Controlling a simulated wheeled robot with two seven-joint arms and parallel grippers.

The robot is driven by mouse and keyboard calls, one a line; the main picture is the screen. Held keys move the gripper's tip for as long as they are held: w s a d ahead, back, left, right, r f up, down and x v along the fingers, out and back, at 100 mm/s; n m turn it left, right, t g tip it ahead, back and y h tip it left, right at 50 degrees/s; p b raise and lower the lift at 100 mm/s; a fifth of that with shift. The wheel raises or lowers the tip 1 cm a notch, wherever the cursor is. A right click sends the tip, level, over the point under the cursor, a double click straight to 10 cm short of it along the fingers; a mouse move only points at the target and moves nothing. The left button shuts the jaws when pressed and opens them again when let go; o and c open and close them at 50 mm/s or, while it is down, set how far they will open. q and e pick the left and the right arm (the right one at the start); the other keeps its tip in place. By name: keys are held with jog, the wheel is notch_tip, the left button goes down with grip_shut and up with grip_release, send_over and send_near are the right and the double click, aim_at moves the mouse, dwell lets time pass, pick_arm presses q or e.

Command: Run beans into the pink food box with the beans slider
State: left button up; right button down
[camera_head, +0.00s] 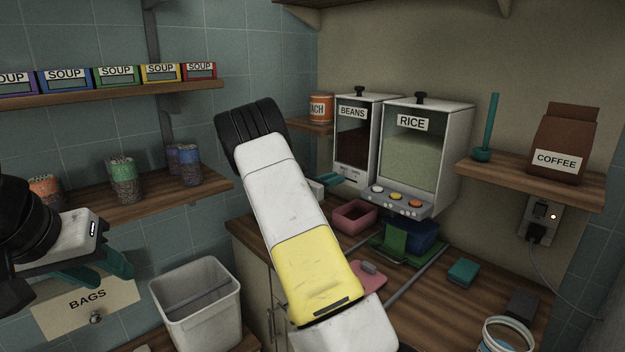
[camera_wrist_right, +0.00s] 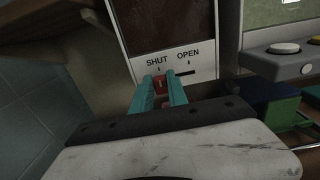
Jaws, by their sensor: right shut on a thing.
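The beans dispenser (camera_head: 354,142) hangs on the back wall, dark beans behind its window. In the right wrist view, its red slider (camera_wrist_right: 159,82) sits under the word SHUT, and the dark slot shows empty under OPEN. My right gripper (camera_wrist_right: 161,90) is shut on the slider, a teal finger on each side; in the head view its fingertips (camera_head: 333,180) are at the dispenser's lower front. My left gripper (camera_head: 98,273) looks open and empty at far left.
The rice dispenser (camera_head: 428,150) stands just right of the beans, with a row of buttons (camera_head: 400,197) below. Blue and green boxes (camera_head: 396,241) sit beside the pink box. A white bin (camera_head: 198,305) stands at lower left.

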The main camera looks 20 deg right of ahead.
jog(key=shift+s+d, duration=0.2)
jog(key=shift+s, duration=0.45)
jog(key=shift+s+d, duration=0.1)
jog(key=shift+s, duration=0.15)
jog(key=shift+w, duration=0.15)
jog(key=c, duration=1.3)
grip_release()
jog(key=shift+v, duration=3.95)
